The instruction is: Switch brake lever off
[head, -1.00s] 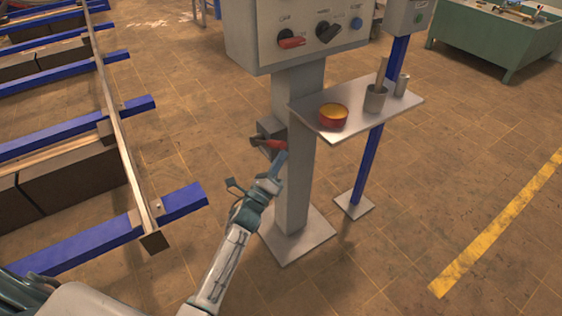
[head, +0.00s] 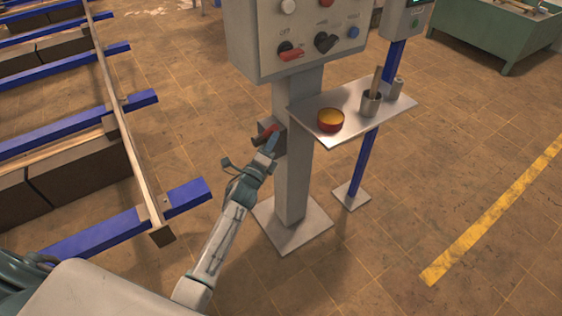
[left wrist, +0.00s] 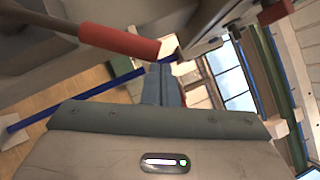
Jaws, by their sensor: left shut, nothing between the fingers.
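The brake lever has a red handle (head: 265,131) on a small grey box (head: 277,139) at the left side of the grey post. The handle angles upward to the right in the head view. My left gripper (head: 271,144) is shut and empty, its fingertips just below the handle; I cannot tell whether they touch it. In the left wrist view the red handle (left wrist: 118,41) lies above and left of the shut fingers (left wrist: 163,84). My right gripper is not in view.
The post (head: 297,185) carries a control panel (head: 300,30) with knobs above. A metal shelf (head: 352,118) with a red-yellow round container (head: 330,120) and a metal cup (head: 371,104) juts out right. Blue-beamed racking (head: 130,228) stands left.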

